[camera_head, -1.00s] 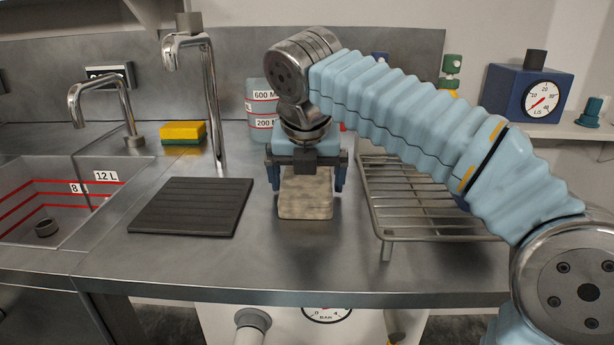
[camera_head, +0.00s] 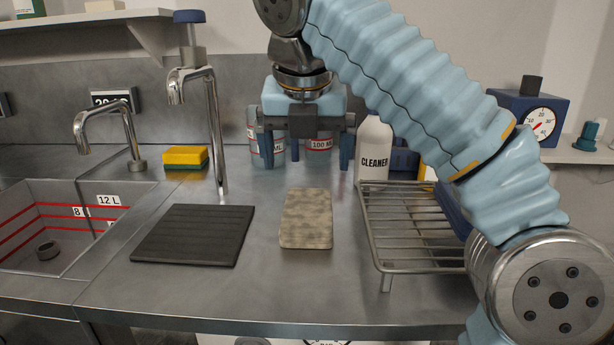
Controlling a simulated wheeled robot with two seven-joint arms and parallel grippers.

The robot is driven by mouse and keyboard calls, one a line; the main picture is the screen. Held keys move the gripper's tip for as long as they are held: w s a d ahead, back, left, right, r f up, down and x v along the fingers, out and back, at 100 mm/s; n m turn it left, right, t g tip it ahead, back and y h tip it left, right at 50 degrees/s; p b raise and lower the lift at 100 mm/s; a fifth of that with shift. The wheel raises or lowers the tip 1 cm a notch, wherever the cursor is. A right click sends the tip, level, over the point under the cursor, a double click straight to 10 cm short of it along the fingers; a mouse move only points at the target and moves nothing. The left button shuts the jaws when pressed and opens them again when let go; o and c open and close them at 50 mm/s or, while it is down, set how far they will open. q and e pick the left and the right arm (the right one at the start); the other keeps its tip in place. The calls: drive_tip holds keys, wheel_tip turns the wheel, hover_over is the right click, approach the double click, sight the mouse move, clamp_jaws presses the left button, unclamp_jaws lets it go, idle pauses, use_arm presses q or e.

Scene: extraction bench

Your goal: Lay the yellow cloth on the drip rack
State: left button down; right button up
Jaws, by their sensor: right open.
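A flat, mottled beige-tan cloth (camera_head: 307,219) lies on the steel counter between the dark ribbed mat and the rack. It looks more tan than yellow, and no other cloth shows. The wire drip rack (camera_head: 412,240) stands to its right on short legs. Its bars look empty where visible; my right arm covers its right end. My right gripper (camera_head: 306,160) is open and empty, pointing down, raised above and behind the cloth and clear of it. My left gripper is not in view.
A black ribbed mat (camera_head: 194,236) lies left of the cloth, with the sink (camera_head: 50,225) beyond it. A yellow-green sponge (camera_head: 186,158) sits near the tall tap (camera_head: 213,130). A white cleaner bottle (camera_head: 374,150) stands behind the rack, with marked containers (camera_head: 318,146) behind my right gripper.

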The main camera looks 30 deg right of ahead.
hover_over(307, 211)
drive_tip(key=s, duration=0.2)
drive_tip(key=f, duration=0.6)
drive_tip(key=shift+a, duration=0.4)
drive_tip(key=b+x, duration=0.1)
drive_tip(key=x, duration=0.4)
drive_tip(key=shift+a+f+b, duration=0.15)
drive_tip(key=shift+f+b, duration=0.2)
drive_tip(key=shift+f, duration=0.05)
drive_tip(key=c, duration=0.8)
drive_tip(key=shift+r, duration=0.2)
